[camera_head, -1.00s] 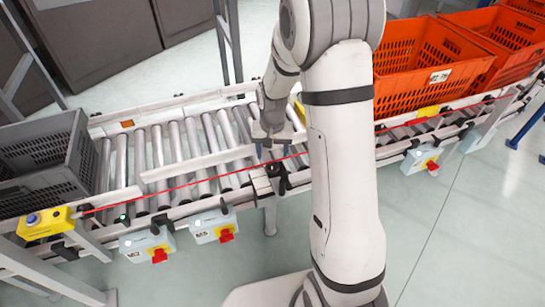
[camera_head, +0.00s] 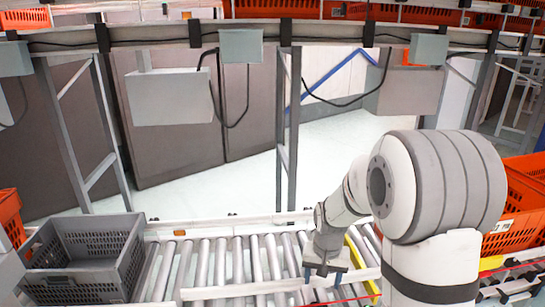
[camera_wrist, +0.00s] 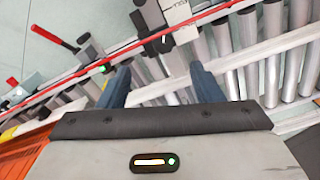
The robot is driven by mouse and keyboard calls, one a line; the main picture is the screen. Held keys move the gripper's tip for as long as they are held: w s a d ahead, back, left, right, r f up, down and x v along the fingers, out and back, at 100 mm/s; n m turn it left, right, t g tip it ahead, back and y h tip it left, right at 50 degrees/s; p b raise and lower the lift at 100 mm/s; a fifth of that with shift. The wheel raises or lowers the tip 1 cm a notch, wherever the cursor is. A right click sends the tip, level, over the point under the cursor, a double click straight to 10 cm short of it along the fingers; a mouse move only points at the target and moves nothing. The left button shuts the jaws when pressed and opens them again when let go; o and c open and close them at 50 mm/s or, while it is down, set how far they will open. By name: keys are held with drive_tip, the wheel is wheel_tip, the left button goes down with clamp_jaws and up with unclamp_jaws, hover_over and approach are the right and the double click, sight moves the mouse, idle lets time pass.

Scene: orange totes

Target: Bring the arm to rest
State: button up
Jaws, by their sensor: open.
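My gripper (camera_head: 322,276) hangs over the roller conveyor (camera_head: 214,262) in the head view, left of my upper arm. In the wrist view my gripper (camera_wrist: 160,85) shows two blue fingers spread apart with nothing between them. Rollers and the conveyor's side rail lie below the fingers. My arm is bent, with the large shoulder joint at the right of the head view.
A grey crate (camera_head: 72,290) stands on the conveyor's left end. Orange totes (camera_head: 515,210) are at the right, partly behind my arm. An upper conveyor frame (camera_head: 250,35) with grey boxes crosses the back. A red line runs along the near rail in the wrist view.

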drive_tip(key=s+r+n+t+p, duration=0.1)
drive_tip(key=s+r+p, duration=0.5)
drive_tip(key=s+r, duration=0.3)
drive_tip(key=s+r+n+t+p, duration=0.1)
drive_tip(key=s+r+p, duration=0.6)
drive_tip(key=r, duration=1.1)
drive_tip(key=s, duration=0.3)
drive_tip(key=shift+d+r+n, duration=0.3)
drive_tip(key=shift+n, duration=0.1)
